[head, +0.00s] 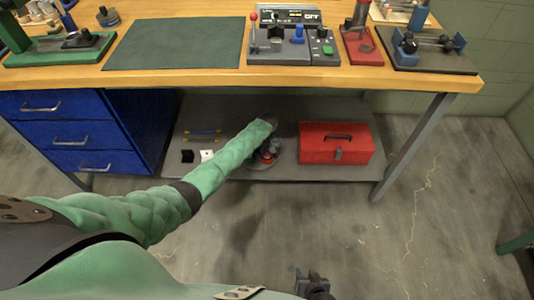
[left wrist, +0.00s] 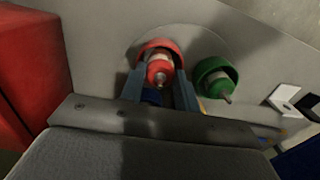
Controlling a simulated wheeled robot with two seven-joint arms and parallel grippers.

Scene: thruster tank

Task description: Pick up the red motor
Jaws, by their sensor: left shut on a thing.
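The red motor (left wrist: 159,70) is a red cylinder with a pale band and a metal shaft. In the left wrist view it stands between the two fingers of my left gripper (left wrist: 160,88), which is shut on it. In the head view my left arm reaches down to the lower shelf, and the gripper (head: 268,150) and motor are mostly hidden behind the arm. A green motor (left wrist: 212,75) is just right of the red one on the same round grey base. My right gripper (head: 314,284) is at the bottom edge, dark and partly cut off.
A red toolbox (head: 336,143) is on the lower shelf (head: 230,108), right of the motors. Small black and white blocks (head: 206,155) lie to the left. Blue drawers (head: 82,132) bound the shelf on the left. The wooden tabletop (head: 300,78) overhangs it. The floor in front is clear.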

